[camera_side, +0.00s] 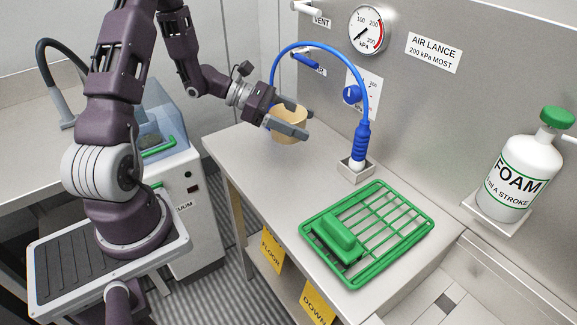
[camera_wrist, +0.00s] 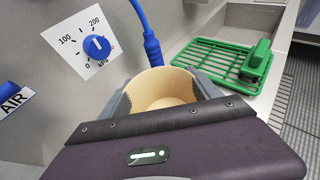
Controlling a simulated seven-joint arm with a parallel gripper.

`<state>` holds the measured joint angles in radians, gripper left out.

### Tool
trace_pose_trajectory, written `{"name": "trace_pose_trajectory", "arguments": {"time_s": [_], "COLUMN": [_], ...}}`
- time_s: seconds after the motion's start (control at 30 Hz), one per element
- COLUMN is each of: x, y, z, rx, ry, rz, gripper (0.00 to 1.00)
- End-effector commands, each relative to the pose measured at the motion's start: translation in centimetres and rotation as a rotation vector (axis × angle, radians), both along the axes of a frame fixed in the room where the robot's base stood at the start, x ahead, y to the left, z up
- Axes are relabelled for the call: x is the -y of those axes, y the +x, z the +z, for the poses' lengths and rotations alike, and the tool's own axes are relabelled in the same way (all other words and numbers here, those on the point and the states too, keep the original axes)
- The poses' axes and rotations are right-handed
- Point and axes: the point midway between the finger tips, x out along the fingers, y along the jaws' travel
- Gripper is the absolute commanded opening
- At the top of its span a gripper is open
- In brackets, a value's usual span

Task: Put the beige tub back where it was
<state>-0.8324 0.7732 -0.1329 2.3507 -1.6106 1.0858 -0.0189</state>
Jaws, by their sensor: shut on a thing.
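The beige tub (camera_side: 288,127) is a small round open-topped cup. My gripper (camera_side: 296,117) is shut on it, one finger on each side, at the far left part of the steel bench. In the wrist view the tub (camera_wrist: 162,88) shows between the two fingers of my gripper (camera_wrist: 163,95), and its inside looks empty. It looks upright or nearly so. I cannot tell whether its base touches the bench or hangs a little above it.
A blue air lance (camera_side: 362,140) stands in a small holder (camera_side: 356,168), its hose arching behind my gripper. A green rack (camera_side: 400,222) with a green block (camera_side: 337,237) lies on the bench front. A FOAM bottle (camera_side: 518,172) stands at right. Bare bench lies left of the rack.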

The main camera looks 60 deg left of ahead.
Motion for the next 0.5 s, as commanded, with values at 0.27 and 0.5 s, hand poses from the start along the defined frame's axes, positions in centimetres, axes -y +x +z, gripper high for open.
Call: {"name": "trace_pose_trajectory", "arguments": {"time_s": [0.27, 0.5], "x": [0.1, 0.1], "y": [0.0, 0.0], "z": [-5.9, -10.0], "rx": [-0.002, -0.001], "ry": [-0.003, -0.001], "rz": [-0.001, -0.001], "gripper": [0.31, 0.31]}}
